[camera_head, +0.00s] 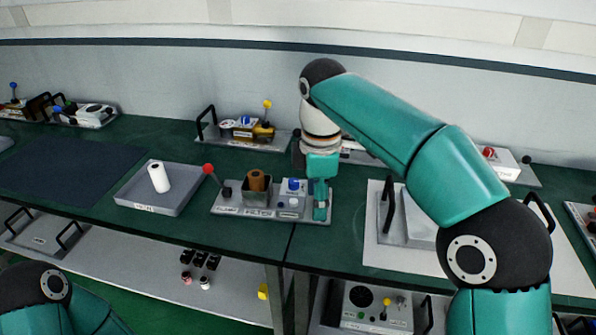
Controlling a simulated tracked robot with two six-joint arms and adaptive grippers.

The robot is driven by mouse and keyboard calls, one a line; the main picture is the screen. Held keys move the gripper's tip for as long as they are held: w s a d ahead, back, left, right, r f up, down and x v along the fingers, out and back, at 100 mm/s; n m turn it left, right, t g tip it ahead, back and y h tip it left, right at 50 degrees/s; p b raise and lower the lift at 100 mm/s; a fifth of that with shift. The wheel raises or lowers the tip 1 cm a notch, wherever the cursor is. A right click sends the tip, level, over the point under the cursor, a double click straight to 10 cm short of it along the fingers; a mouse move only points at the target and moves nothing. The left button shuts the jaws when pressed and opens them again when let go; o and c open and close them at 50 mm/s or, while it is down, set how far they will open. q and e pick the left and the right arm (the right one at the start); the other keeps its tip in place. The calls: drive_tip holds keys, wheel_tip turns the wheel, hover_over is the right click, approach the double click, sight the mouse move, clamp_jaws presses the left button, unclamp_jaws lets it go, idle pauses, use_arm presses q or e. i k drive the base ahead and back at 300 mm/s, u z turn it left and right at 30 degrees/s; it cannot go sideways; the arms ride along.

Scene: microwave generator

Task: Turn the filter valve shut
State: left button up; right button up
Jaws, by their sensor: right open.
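The filter module is a grey plate (228,212) with printed labels on the green bench, in the middle of the head view. On it stand a lever with a red ball (208,169), a dark holder with a brown cylinder (257,180) and a pale block with a blue knob (294,184), which looks like the filter valve. My right gripper (320,207) points down over the plate's right end, just right of the blue knob. It is open, and nothing shows between its fingers. I cannot tell whether it touches the block. My left gripper is out of view.
A grey tray (138,197) with a white cylinder (159,177) stands left of the module. Another module with a yellow-topped lever (267,104) stands behind. A white sheet (375,235) and a handled grey box lie to the right. The dark mat (70,168) is bare.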

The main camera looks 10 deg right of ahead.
sight(293, 184)
drive_tip(key=z, duration=0.05)
drive_tip(key=i, duration=0.85)
drive_tip(key=u, duration=0.1)
